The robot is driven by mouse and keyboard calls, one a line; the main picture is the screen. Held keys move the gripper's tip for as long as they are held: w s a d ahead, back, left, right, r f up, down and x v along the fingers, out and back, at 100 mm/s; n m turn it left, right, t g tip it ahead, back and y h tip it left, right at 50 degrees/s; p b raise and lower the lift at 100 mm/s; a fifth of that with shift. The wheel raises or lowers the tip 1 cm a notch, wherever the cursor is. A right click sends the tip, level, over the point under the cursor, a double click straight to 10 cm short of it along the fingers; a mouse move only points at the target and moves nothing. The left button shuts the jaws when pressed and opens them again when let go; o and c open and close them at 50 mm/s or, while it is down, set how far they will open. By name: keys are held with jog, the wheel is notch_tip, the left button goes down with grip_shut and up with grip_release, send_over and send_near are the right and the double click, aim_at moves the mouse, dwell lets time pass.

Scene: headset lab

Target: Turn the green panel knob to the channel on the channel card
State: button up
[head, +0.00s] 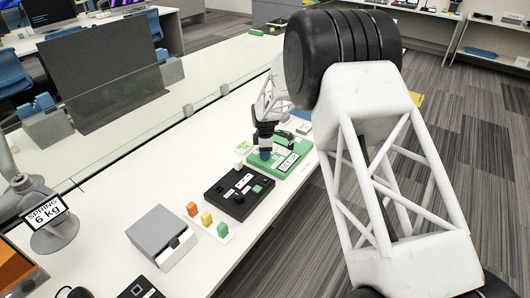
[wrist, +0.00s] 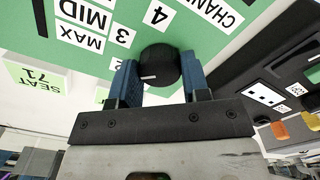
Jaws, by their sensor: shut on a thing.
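The green panel (head: 297,167) lies on the white table in the head view, and it fills the top of the wrist view (wrist: 205,45). Its black round knob (wrist: 158,66) has a white pointer line on its left side in the wrist view. Labels 3 and 4 and part of the word CHANNEL are printed around it; other labels are partly hidden. My gripper (wrist: 160,82) has its blue fingers closed on both sides of the knob. In the head view my gripper (head: 265,153) stands over the panel's left part and hides the knob. I cannot make out a channel card.
A black panel (head: 238,192) sits beside the green one. A pale green SEAT 71 block (wrist: 36,82) stands by the panel. Coloured blocks on a white strip (head: 218,232), a grey box (head: 160,232) and a SPRING 6 kg sign (head: 45,212) are nearer. A glass screen edges the table.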

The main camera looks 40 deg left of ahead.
dwell(0.4)
jog(key=o, duration=0.9)
jog(key=shift+r, duration=3.9)
